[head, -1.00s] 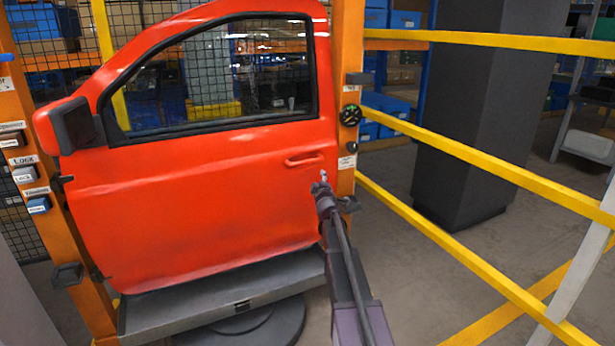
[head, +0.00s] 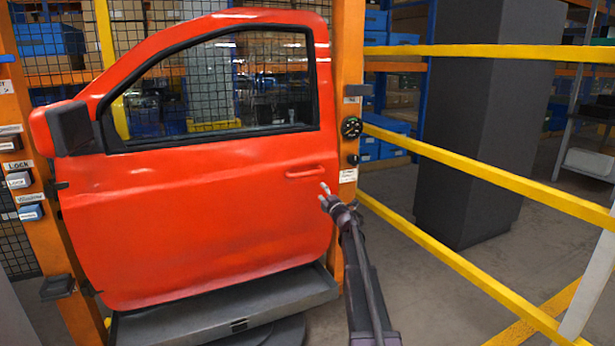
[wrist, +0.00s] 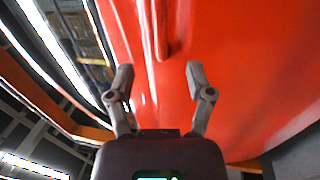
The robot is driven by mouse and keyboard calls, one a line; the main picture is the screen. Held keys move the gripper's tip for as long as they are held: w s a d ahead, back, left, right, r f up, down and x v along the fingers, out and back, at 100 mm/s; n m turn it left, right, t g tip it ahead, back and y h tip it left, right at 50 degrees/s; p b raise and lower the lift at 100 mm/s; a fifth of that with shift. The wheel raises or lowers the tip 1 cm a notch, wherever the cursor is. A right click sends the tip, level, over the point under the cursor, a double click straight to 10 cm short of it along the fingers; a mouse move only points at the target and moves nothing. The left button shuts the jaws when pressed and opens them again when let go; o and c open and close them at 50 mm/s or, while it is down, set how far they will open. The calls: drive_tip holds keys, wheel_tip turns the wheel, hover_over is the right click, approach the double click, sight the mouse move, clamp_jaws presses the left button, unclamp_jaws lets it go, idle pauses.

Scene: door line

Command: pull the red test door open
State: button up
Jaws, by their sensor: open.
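The red test door (head: 200,210) stands upright in an orange frame, and it looks shut or nearly so. Its red handle (head: 305,171) is at the upper right of the panel, below the window. My gripper (head: 324,188) is just below and right of the handle, in front of the door's right edge. In the wrist view my gripper (wrist: 159,82) has its two fingers spread with nothing between them. The handle (wrist: 159,30) lies beyond the fingertips there, apart from them. The red door (wrist: 240,60) fills most of that view.
The orange post (head: 347,130) with a round dial stands right of the door. Yellow rails (head: 480,164) and a dark column (head: 470,120) are further right. A grey ledge (head: 225,303) runs below the door.

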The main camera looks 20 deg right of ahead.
sight(309, 175)
drive_tip(key=w+r+p, duration=0.1)
drive_tip(key=w, duration=0.8)
drive_tip(key=w+r+p, duration=0.1)
drive_tip(key=w, duration=0.3)
drive_tip(key=shift+w+a+r+p, duration=0.25)
drive_tip(key=shift+r+p, duration=0.1)
clamp_jaws()
